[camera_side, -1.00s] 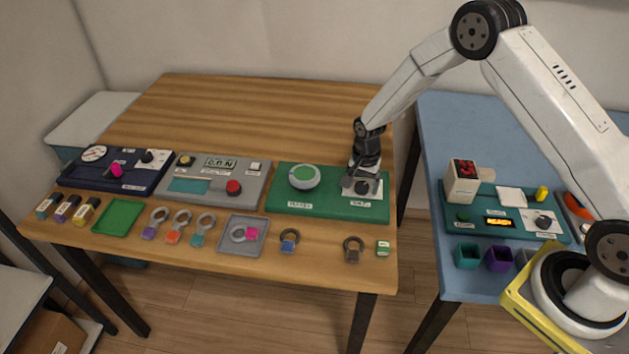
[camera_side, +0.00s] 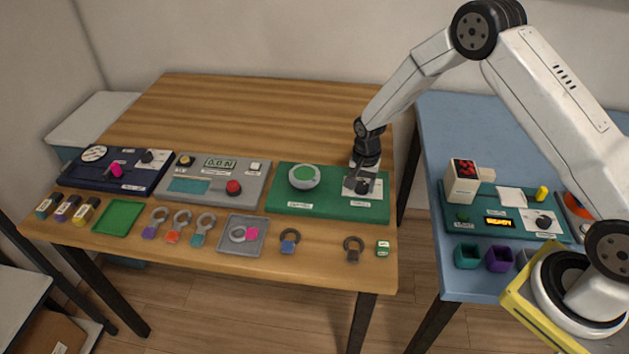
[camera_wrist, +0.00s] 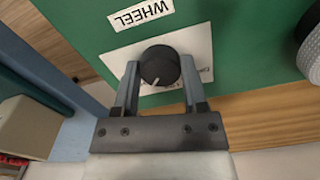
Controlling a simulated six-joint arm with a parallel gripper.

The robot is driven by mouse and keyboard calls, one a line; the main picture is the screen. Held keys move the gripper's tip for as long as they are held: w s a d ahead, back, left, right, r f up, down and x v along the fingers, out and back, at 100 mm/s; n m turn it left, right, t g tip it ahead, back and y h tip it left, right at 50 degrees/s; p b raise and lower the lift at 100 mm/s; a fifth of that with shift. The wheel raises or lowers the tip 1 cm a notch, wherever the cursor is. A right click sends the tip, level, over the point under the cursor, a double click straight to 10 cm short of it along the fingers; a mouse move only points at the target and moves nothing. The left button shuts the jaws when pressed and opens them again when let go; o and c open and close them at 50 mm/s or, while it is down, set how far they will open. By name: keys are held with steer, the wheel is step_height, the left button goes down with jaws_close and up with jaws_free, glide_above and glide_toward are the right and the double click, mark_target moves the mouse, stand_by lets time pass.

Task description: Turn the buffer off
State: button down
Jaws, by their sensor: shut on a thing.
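The buffer is a green panel (camera_side: 330,206) at the right end of the wooden table, with a round grey wheel with a green top (camera_side: 304,176) on its left part. On its right part is a white plate with a black knob (camera_wrist: 160,66), near a label reading WHEEL (camera_wrist: 140,14). My gripper (camera_side: 361,184) points down over this knob. In the wrist view my gripper's two fingers (camera_wrist: 160,76) stand on either side of the knob and are shut on it. The knob has a white pointer line; part of the plate's marking is hidden by a finger.
A grey panel (camera_side: 250,192) and a dark blue panel (camera_side: 80,178) stand left of the buffer. Several ring-shaped pieces and a grey tray (camera_side: 232,246) lie in front. A blue table (camera_side: 430,130) with another green panel is at the right.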

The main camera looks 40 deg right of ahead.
steer(key=n, duration=0.4)
steer(key=shift+s+n, duration=0.1)
steer(key=shift+n, duration=0.2)
steer(key=n, duration=0.4)
steer(key=shift+n, duration=0.3)
steer(key=n, duration=0.5)
steer(key=shift+d, duration=0.15)
steer(key=n, duration=0.4)
steer(key=shift+n, duration=0.3)
steer(key=shift+c, duration=0.7)
jaws_free()
steer(key=shift+r, duration=0.15)
